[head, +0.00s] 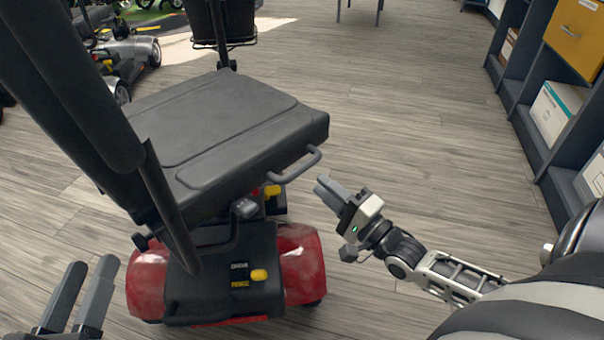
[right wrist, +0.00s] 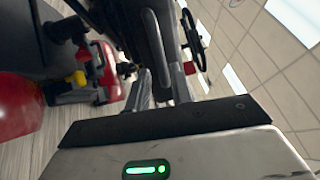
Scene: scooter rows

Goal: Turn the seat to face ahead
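The scooter's black seat (head: 215,125) is turned sideways. Its tall backrest (head: 60,80) is at the left and its cushion reaches right, while the basket and steering column stand at the far end. A grey loop handle (head: 300,168) juts from the cushion's near right edge. My right gripper (head: 321,186) is just right of and below this handle, apparently apart from it.
The basket (head: 222,20) is at the far end. A shelf unit (head: 545,150) lines the right side. Another scooter (head: 125,55) stands far left. The floor between is clear.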

